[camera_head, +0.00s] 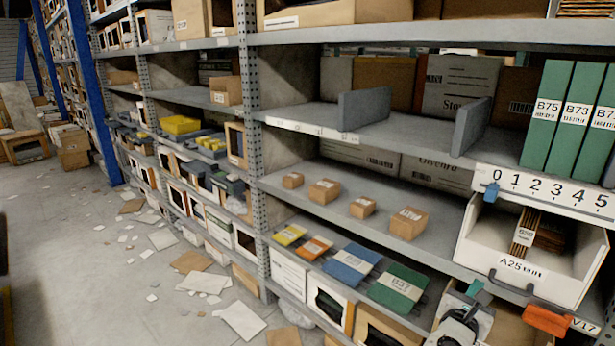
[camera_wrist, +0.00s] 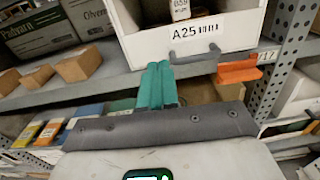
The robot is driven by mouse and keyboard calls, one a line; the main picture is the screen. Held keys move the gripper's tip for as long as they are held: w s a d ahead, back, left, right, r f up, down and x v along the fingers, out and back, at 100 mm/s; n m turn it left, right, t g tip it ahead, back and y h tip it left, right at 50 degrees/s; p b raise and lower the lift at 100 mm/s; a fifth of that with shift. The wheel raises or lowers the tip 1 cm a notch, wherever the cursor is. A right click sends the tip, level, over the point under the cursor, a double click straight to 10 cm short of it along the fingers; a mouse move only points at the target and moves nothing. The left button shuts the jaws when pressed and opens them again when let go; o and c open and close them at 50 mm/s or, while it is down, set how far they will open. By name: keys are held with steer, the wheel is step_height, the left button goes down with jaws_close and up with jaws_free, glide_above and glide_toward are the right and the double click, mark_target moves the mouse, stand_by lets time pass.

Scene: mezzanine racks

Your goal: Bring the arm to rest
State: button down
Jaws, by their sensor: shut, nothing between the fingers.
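My gripper (camera_wrist: 156,84) shows its two teal fingers pressed together, with nothing between them. In the head view my gripper (camera_head: 480,290) is at the lower right, in front of the rack and just below and left of the white bin (camera_head: 578,288) labelled A25. In the wrist view the fingers point toward the front of this bin (camera_wrist: 190,48), below its label and grey handle. Whether they touch anything is hard to tell, but they look apart from the bin. My arm shows only in part at the bottom of the head view.
Small cardboard boxes (camera_head: 325,191) stand on the middle shelf, with coloured packets (camera_head: 351,264) below. An orange piece (camera_head: 548,320) juts from the shelf edge near the bin; it also shows in the wrist view (camera_wrist: 238,71). Papers litter the aisle floor (camera_head: 90,270) at left.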

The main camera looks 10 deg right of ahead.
steer(key=s+a+f+m+g+y+p, duration=0.1)
steer(key=s+f+m+g+y, duration=0.15)
steer(key=s+f+m, duration=0.45)
steer(key=s+a+f+m+g+y, duration=0.1)
steer(key=s+f+m+g+y, duration=0.2)
steer(key=s+m, duration=0.65)
steer(key=s+a+f+m+g+y, duration=0.2)
steer(key=s+a+f+m+y, duration=0.1)
steer(key=s+a, duration=0.5)
steer(key=s+a+f+m+g+y+p, duration=0.1)
steer(key=s+a+f+m+g+y, duration=0.1)
steer(key=s+a+m+y, duration=0.3)
steer(key=s+a+f+m, duration=0.1)
steer(key=s+a, duration=0.2)
steer(key=s, duration=0.4)
